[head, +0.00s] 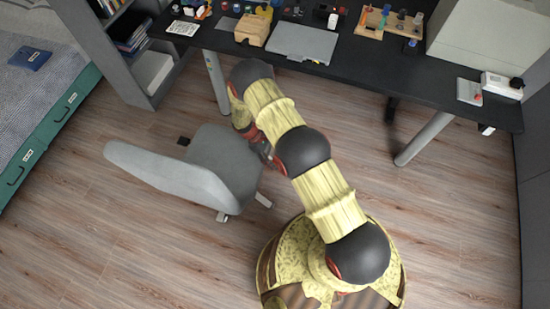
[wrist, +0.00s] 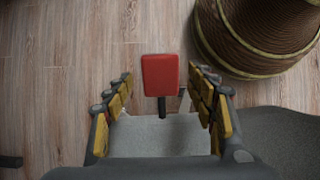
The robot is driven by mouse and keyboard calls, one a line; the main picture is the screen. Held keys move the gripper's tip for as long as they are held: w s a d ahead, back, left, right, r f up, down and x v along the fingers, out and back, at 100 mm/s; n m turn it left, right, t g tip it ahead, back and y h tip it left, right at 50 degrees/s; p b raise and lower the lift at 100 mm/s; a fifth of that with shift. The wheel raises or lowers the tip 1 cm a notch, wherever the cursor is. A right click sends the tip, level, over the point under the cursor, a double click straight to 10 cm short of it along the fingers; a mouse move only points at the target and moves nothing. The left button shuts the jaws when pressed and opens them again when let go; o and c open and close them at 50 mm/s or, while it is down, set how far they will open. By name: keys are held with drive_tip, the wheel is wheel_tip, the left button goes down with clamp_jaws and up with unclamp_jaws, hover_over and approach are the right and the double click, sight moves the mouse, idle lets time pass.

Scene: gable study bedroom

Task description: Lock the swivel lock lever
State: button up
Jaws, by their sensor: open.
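The swivel lock lever shows in the wrist view as a flat red paddle (wrist: 160,72) on a short black stem. It sticks out past the edge of the grey chair seat (wrist: 155,137). My gripper (wrist: 160,80) is open, with one yellow-padded finger to the left of the paddle and one to the right. I see gaps on both sides, and no contact shows. In the head view the swivel chair (head: 215,160) stands below the desk, and my arm reaches down at the right of its seat. The lever and fingertips cannot be made out there.
A black desk (head: 385,80) with small items and a grey laptop (head: 303,42) runs along the back. Its grey leg (head: 425,138) stands at the right. A shelf unit (head: 125,50) and a bed (head: 35,110) are at the left. The wooden floor (head: 110,235) at front left is clear.

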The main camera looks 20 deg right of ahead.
drive_tip(key=v, duration=1.2)
idle(0.5)
drive_tip(key=s+r+m+g, duration=0.1)
drive_tip(key=s+r+m, duration=0.1)
drive_tip(key=s, duration=0.5)
drive_tip(key=s+r+m+t+y, duration=0.1)
drive_tip(key=s+r+m+y, duration=0.15)
drive_tip(key=r, duration=1.05)
drive_tip(key=s+r+m+t+y, duration=0.1)
drive_tip(key=s+r+m, duration=0.15)
drive_tip(key=r, duration=1.05)
drive_tip(key=s+d+r+m+t, duration=0.1)
drive_tip(key=s+d+r+t, duration=0.1)
drive_tip(key=s+r, duration=0.3)
drive_tip(key=s+d+r+m+t+y, duration=0.1)
drive_tip(key=s+r, duration=0.4)
drive_tip(key=r, duration=0.7)
drive_tip(key=s+d+r+m+t, duration=0.2)
drive_tip(key=s+r+t, duration=0.3)
drive_tip(key=r, duration=0.4)
drive_tip(key=shift+d+r, duration=0.2)
drive_tip(key=shift+d, duration=0.6)
